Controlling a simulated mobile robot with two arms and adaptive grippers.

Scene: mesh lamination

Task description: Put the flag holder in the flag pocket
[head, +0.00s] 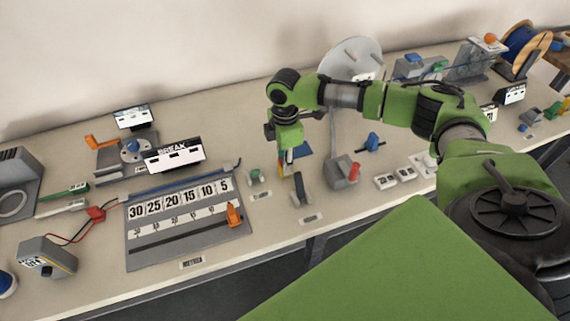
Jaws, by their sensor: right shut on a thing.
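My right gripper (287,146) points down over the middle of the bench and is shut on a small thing. That thing is mostly hidden by the gripper and is too small to make out clearly; I take it to be the flag holder. A little orange and yellow shows under the fingers, and a blue flat patch (303,150) shows just beside them. A grey upright piece (299,188) stands just in front of the gripper. I cannot tell which part is the flag pocket. My left gripper is not in view.
A numbered board (185,258) with an orange slider (234,214) lies to the left. A grey block with a red knob (343,171) and a blue knob (373,140) stand to the right. A round grey disc (350,58) stands behind.

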